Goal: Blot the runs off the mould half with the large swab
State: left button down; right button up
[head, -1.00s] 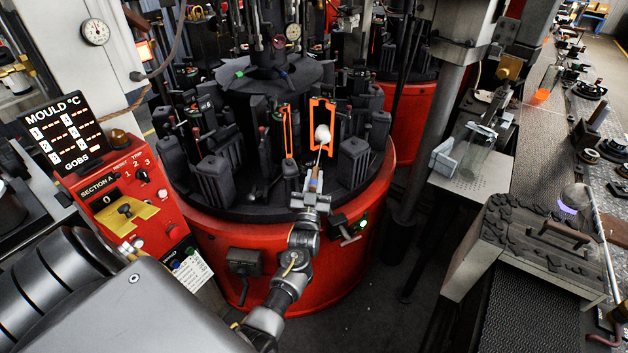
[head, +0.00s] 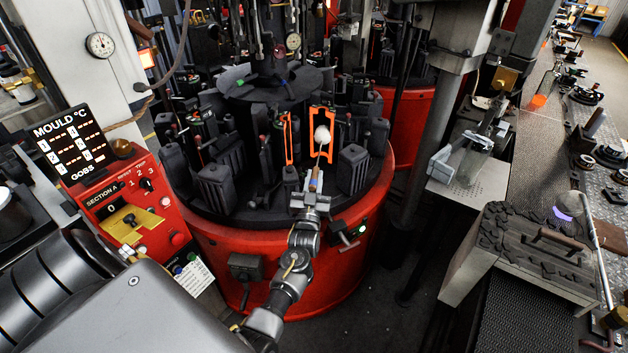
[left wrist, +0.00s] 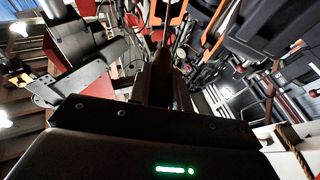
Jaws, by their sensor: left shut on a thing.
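My left gripper (head: 309,200) is shut on the handle of the large swab, at the front edge of the rotary machine. The swab's pale round head (head: 322,135) points up and away, in front of the orange-edged mould half (head: 332,116). I cannot tell whether the head touches the mould face. A second orange-edged mould half (head: 287,138) stands to the left of it. In the left wrist view the dark handle (left wrist: 160,75) runs up from the gripper, and the swab head cannot be made out. My right gripper is not clearly in view.
Black mould blocks (head: 352,168) stand close around the swab on the red rotary machine (head: 215,243). A red control box (head: 135,215) is at the left.

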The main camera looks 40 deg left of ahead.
pick_arm(q)
jog(key=shift+r+p, duration=1.2)
jog(key=shift+r, duration=0.4)
jog(key=shift+d+f+b, duration=0.1)
jog(key=shift+f+b, duration=1.9)
jog(key=shift+f, duration=0.5)
jog(key=shift+s+f+b, duration=0.1)
jog(key=shift+f+b, duration=0.35)
jog(key=shift+b, duration=0.1)
jog(key=shift+f+b, duration=0.85)
jog(key=shift+f, duration=0.2)
notch_tip(320, 180, down, 3)
jog(key=b, duration=0.2)
jog(key=shift+b, duration=0.3)
